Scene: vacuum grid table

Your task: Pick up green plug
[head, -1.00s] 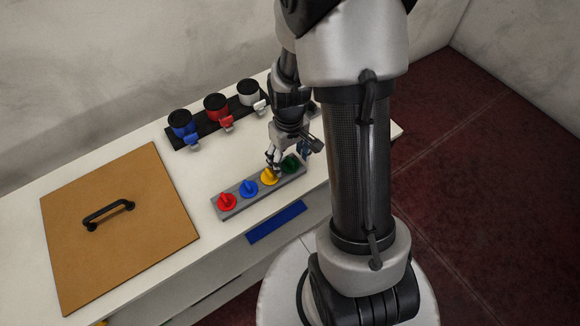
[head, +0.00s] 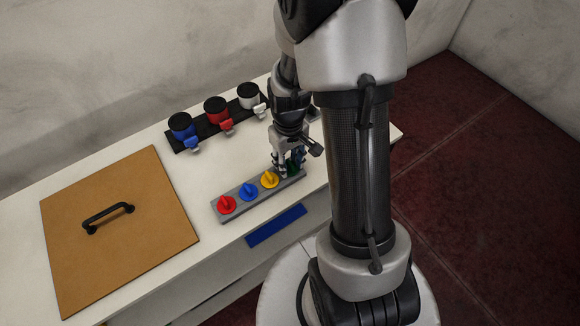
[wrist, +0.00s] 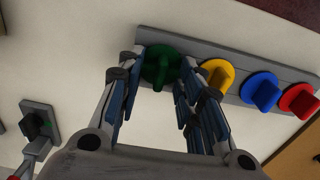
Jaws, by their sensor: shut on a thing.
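The green plug (wrist: 160,66) sits at the end of the grey strip (wrist: 240,60) in the wrist view, with a round base and a raised grip. My gripper (wrist: 157,82) has its blue-padded fingers on either side of the green plug. In the head view my gripper (head: 288,165) is down at the right end of the strip, and the green plug (head: 295,166) is mostly hidden behind its fingers. My gripper is shut on the green plug, which still appears to be in the strip.
Yellow (head: 269,179), blue (head: 248,190) and red (head: 227,204) plugs stand along the strip to the left. A black rack with blue, red and white cups (head: 248,94) stands behind. A brown board with a handle (head: 120,250) lies at the left.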

